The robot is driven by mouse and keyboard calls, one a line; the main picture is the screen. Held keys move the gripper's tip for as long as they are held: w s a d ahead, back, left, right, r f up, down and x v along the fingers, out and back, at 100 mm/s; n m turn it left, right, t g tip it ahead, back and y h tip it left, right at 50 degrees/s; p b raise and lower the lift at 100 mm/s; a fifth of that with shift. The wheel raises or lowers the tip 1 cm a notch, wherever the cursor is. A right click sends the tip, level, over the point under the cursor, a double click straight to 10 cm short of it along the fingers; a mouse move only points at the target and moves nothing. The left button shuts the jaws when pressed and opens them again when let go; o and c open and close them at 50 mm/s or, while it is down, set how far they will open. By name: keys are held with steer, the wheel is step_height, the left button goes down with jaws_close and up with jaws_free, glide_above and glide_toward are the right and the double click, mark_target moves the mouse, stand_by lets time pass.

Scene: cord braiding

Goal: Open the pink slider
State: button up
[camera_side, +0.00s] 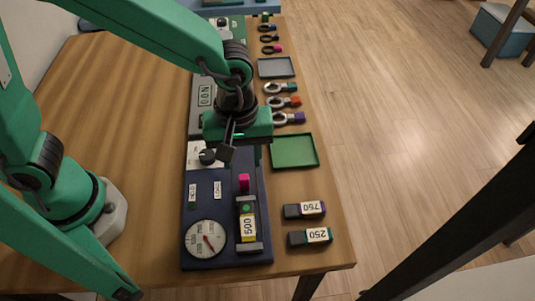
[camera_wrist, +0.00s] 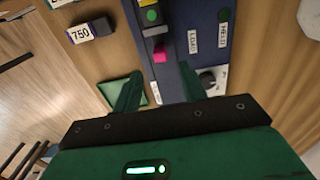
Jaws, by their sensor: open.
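The pink slider (camera_side: 244,181) is a small bright block on the dark blue panel (camera_side: 227,192), just above the 500 block (camera_side: 247,228) in the side view. In the wrist view the pink slider (camera_wrist: 160,54) shows ahead of the fingers, between their lines. My gripper (camera_side: 243,154) hangs over the panel, a little toward the far side of the slider. Its two green fingers are apart with nothing between them, as the wrist view of my gripper (camera_wrist: 158,88) shows. The fingers appear apart from the slider; their exact height above it is hard to tell.
A round dial (camera_side: 205,239) and a dark knob (camera_side: 207,156) sit on the panel. A green tray (camera_side: 292,151), the 750 block (camera_side: 304,210) and the 250 block (camera_side: 310,237) lie right of it. Several ring-ended tools and a grey tray (camera_side: 276,67) lie farther back. The table left is bare.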

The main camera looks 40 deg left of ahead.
mark_target(244, 176)
steer(key=shift+f, duration=3.8)
steer(key=shift+c, duration=0.2)
jaws_close()
